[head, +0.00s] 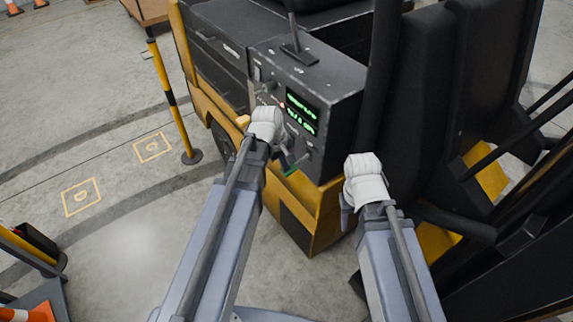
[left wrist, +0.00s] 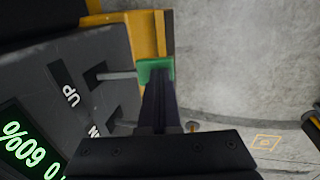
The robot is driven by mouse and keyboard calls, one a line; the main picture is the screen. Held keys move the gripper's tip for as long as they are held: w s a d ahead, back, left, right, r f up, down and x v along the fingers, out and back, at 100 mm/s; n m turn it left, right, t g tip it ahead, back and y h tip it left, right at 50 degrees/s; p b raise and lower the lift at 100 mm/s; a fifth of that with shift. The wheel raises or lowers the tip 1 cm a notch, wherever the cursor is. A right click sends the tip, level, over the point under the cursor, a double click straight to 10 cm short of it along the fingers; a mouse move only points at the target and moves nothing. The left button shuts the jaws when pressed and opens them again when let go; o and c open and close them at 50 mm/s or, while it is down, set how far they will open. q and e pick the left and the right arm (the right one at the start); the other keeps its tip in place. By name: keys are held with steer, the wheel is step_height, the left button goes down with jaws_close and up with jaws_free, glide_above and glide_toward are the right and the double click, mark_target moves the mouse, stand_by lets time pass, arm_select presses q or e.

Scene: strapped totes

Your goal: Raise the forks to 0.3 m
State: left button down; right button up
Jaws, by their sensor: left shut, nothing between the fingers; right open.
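The yellow and black truck's control console (head: 322,82) stands in the middle of the head view, with a lit green display (head: 301,115). A lever with a green end (left wrist: 155,69) sticks out of the panel in the left wrist view, beside an "UP" label (left wrist: 71,95) and a partly hidden label ending in N. My left gripper (head: 288,160) is shut and empty, its tips at the green lever end; whether they touch it, I cannot tell. I cannot make out the forks clearly.
A yellow and black post (head: 172,95) stands left of the truck. An orange cone (head: 42,311) is at the lower left. Black seat-like padding (head: 420,95) and dark bars crowd the right side. The floor at left is mostly clear.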

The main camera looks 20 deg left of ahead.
arm_select(q)
step_height(320, 180, down, 2)
steer(key=shift+t+h+b, duration=0.3)
steer(key=shift+t+b, duration=0.1)
steer(key=shift+b, duration=0.3)
steer(key=shift+s, duration=0.1)
arm_select(e)
step_height(320, 180, down, 2)
steer(key=shift+s+f, duration=0.1)
steer(key=shift+f, duration=0.1)
arm_select(q)
steer(key=shift+r, duration=0.1)
stand_by(1.4)
arm_select(e)
steer(key=shift+r, duration=0.1)
stand_by(0.8)
arm_select(q)
steer(key=shift+s+r+p, duration=0.1)
steer(key=shift+r+p, duration=0.3)
steer(key=shift+p, duration=0.15)
steer(key=p+v, duration=1.2)
steer(key=v, duration=0.1)
steer(key=shift+s+a, duration=0.3)
steer(key=shift+s, duration=0.1)
arm_select(e)
step_height(320, 180, up, 13)
arm_select(q)
steer(key=shift+f, duration=0.1)
arm_select(e)
steer(key=shift+a, duration=0.1)
